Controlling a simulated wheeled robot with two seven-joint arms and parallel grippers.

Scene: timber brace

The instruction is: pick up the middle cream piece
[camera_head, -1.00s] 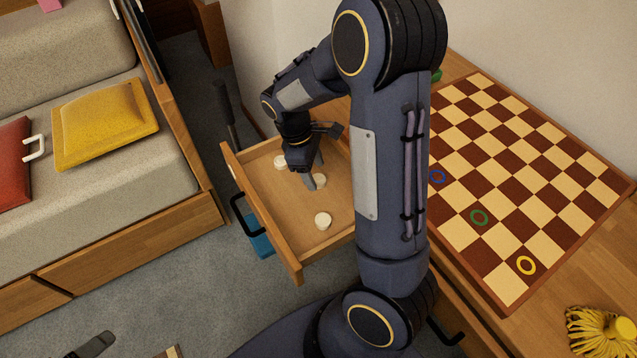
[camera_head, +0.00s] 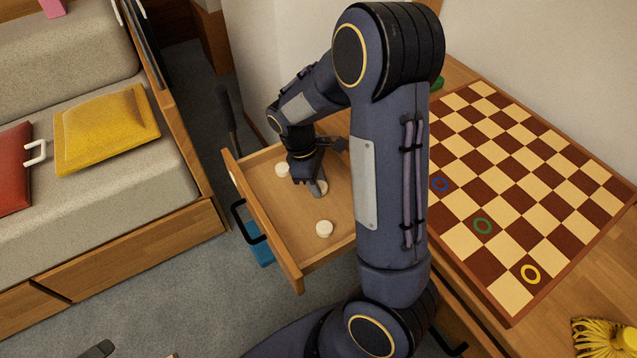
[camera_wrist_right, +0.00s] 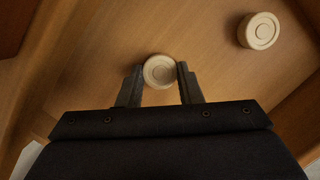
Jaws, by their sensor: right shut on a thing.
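The middle cream piece (camera_wrist_right: 159,71) is a round disc with ring grooves, between the two fingers of my right gripper (camera_wrist_right: 159,84) in the right wrist view. The fingers touch it on both sides. In the head view the right gripper (camera_head: 314,190) is low inside the open drawer (camera_head: 285,225), and the piece (camera_head: 321,186) shows partly behind it. I cannot tell whether the piece is clear of the drawer floor. A second cream piece (camera_head: 282,170) lies toward the far side and a third (camera_head: 324,228) toward the near side. One other piece (camera_wrist_right: 259,31) shows in the right wrist view. My left gripper is not in view.
A checkered board (camera_head: 520,190) with blue, green and yellow rings lies on the desk at right. A yellow brush-like thing (camera_head: 600,338) sits at the desk's front. The drawer walls surround the gripper. A sofa with a yellow cushion (camera_head: 105,125) stands at left.

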